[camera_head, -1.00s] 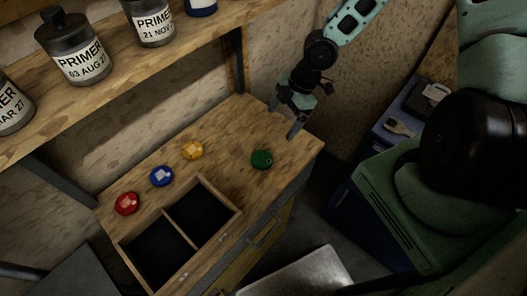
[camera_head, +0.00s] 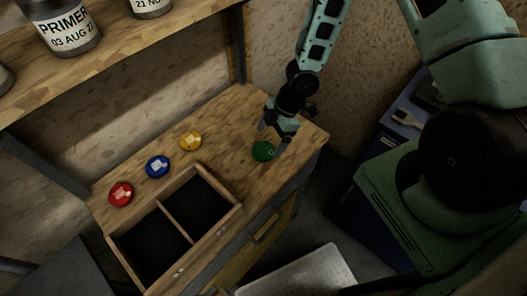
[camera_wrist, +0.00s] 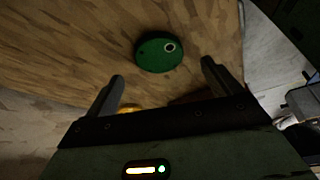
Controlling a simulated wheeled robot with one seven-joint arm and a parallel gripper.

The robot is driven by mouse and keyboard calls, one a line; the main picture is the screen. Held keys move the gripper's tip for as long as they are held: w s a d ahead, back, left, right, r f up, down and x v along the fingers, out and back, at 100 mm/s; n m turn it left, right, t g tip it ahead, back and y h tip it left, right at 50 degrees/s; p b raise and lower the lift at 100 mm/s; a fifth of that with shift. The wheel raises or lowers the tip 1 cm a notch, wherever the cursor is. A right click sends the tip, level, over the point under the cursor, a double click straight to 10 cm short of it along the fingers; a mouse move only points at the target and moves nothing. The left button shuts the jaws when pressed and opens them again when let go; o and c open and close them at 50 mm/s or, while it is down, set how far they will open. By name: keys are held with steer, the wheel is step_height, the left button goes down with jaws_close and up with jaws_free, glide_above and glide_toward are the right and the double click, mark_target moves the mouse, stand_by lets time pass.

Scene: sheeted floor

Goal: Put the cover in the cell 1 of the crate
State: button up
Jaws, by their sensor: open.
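A round green cover (camera_head: 263,151) lies on the wooden bench top near its right end. My gripper (camera_head: 272,141) is open just above it, pointing down. In the wrist view the green cover (camera_wrist: 159,52) lies ahead of and between the open fingers (camera_wrist: 163,72), with nothing held. Yellow (camera_head: 190,142), blue (camera_head: 158,166) and red (camera_head: 120,193) round covers lie in a row behind the crate. The wooden crate (camera_head: 204,229) has two dark cells split by a divider, and both look empty. Small marks on its front edge are too small to read.
A shelf (camera_head: 120,62) with labelled primer tins (camera_head: 68,27) runs above the bench at the back left. The bench top (camera_head: 227,119) is clear between the yellow and green covers. A perforated pale surface (camera_head: 303,272) lies lower down in front of the bench.

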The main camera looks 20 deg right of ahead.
mark_target(264, 150)
steer(key=shift+p+x, duration=0.3)
steer(key=shift+x, duration=1.8)
steer(key=shift+d, duration=0.15)
steer(key=c, duration=1.3)
step_height(264, 150, up, 10)
steer(key=shift+f+p, duration=0.15)
steer(key=shift+p, duration=0.35)
